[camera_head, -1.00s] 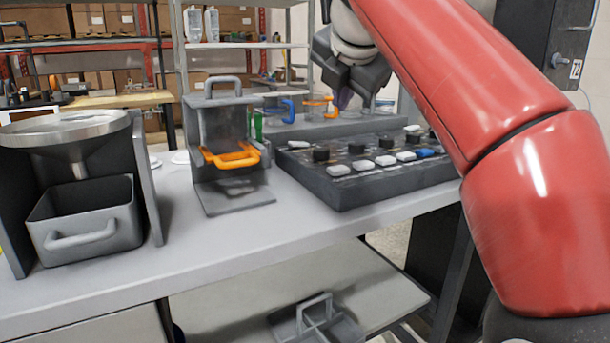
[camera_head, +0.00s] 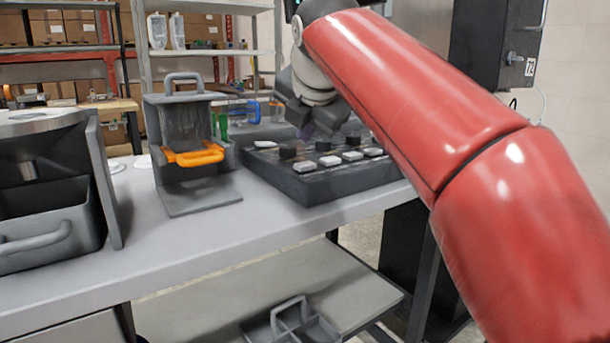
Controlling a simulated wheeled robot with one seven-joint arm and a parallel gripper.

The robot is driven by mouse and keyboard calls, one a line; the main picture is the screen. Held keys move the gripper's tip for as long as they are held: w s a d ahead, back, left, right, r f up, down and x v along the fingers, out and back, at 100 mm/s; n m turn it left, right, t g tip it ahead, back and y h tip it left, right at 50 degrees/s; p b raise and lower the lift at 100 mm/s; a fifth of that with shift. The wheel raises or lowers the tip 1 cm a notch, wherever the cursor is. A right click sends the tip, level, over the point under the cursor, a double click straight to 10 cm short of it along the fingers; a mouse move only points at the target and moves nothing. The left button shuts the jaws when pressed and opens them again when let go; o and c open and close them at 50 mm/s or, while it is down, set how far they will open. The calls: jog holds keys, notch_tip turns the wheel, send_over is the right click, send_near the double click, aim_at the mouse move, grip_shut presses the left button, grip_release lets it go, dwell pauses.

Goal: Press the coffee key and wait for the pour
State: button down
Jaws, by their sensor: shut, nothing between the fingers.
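A dark key panel (camera_head: 315,187) lies on the table, with several white keys (camera_head: 330,160) and black knobs (camera_head: 291,151) on top. No coffee label can be read on any key. My gripper (camera_head: 318,128) hangs over the back part of the panel, its fingers together and blurred. I cannot tell whether the fingertips touch the panel. My red arm comes from the right and covers the panel's right part. A grey dispenser (camera_head: 183,90) with an orange handle (camera_head: 194,155) stands left of the panel. No pour is visible.
A grey bin (camera_head: 45,225) under a metal funnel (camera_head: 35,125) stands at the left. Behind the panel are a blue handle (camera_head: 240,110) and a green item (camera_head: 223,125). The table front (camera_head: 190,245) is clear. A divided tray (camera_head: 300,322) sits on the lower shelf.

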aim_at(306, 166)
jog(key=shift+f+b, duration=0.6)
jog(key=shift+f, duration=0.55)
jog(key=shift+f, duration=0.15)
dwell(1.1)
jog(key=shift+f, duration=0.25)
jog(key=shift+f+b, duration=0.5)
jog(key=shift+b, duration=0.1)
dwell(0.5)
dwell(0.3)
jog(key=shift+r+p, duration=0.9)
jog(key=shift+p, duration=0.1)
jog(key=shift+r, duration=0.1)
